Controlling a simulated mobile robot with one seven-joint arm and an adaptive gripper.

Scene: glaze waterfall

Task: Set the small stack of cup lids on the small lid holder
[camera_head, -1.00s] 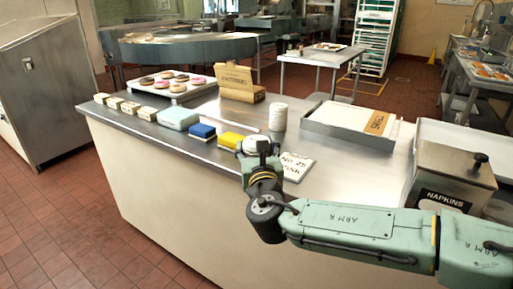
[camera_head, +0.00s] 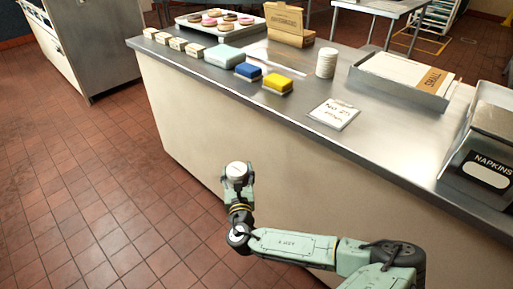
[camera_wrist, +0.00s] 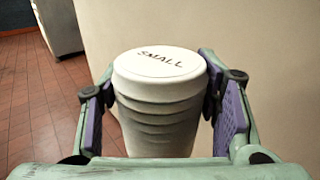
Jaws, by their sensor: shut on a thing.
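The small stack of cup lids (camera_wrist: 158,100) is a white ribbed cylinder, its top marked "SMALL", upright in the wrist view. My gripper (camera_head: 238,178) is shut on it, with purple-padded fingers on both sides. In the head view, the stack's white top (camera_head: 237,169) shows in front of the counter's side, off the counter top. A steel tray (camera_head: 402,88) at the right back of the counter holds pale sheets and a brown card that appears to read "SMALL". I cannot tell whether this is the small lid holder.
The steel counter (camera_head: 290,105) carries another white stack (camera_head: 327,62), a blue sponge (camera_head: 248,71), a yellow sponge (camera_head: 277,84), a written card (camera_head: 334,114) and a napkin box (camera_head: 487,160). Donuts stand on a tray behind. Open tiled floor lies left.

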